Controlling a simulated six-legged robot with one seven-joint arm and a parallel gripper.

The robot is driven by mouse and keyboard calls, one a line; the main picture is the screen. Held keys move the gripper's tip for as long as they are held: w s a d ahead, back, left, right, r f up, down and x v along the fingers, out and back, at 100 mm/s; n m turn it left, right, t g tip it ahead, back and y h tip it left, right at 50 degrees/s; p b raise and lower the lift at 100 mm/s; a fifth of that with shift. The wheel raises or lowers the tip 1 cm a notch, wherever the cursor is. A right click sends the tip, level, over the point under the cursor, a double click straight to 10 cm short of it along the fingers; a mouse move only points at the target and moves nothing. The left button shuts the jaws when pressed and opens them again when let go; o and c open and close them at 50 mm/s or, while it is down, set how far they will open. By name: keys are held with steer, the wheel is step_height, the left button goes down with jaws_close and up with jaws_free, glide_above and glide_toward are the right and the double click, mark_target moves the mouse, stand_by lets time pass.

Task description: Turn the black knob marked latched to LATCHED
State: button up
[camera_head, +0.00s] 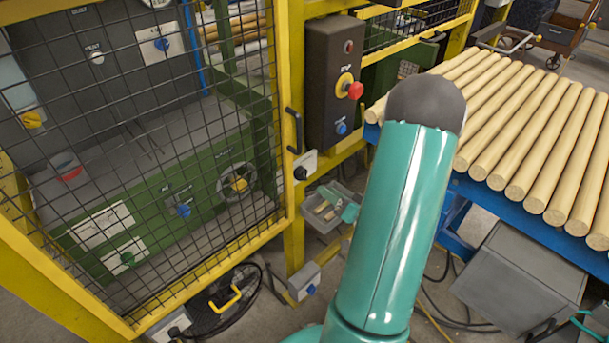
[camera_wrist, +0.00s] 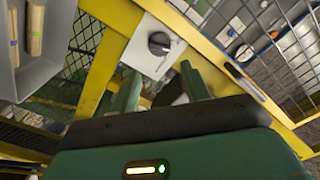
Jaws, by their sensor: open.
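The black knob (camera_wrist: 159,43) sits on a white plate (camera_wrist: 146,58) fixed to the yellow frame in the wrist view. In the head view the black knob (camera_head: 300,173) is low on its plate, beside the yellow post and below the dark door handle. My gripper (camera_wrist: 160,88) is open and empty, its two green fingers pointing at the plate. The knob lies ahead of the fingertips, roughly between their lines, and appears apart from them. The lettering on the plate is too small to read. In the head view my arm hides most of the gripper.
A yellow mesh door (camera_head: 150,140) stands left of the post. A dark control box (camera_head: 333,85) with a red button is above the knob. A grey bin (camera_head: 325,212) hangs near the gripper. Wooden rods (camera_head: 540,130) lie on a blue rack at right.

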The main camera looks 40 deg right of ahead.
mark_target(302, 174)
steer(key=w, duration=0.9)
steer(key=shift+w, duration=0.3)
steer(key=shift+a, duration=0.1)
steer(key=c, duration=0.7)
steer(key=m, duration=1.3)
steer(key=shift+f, duration=0.2)
steer(key=shift+m, duration=0.3)
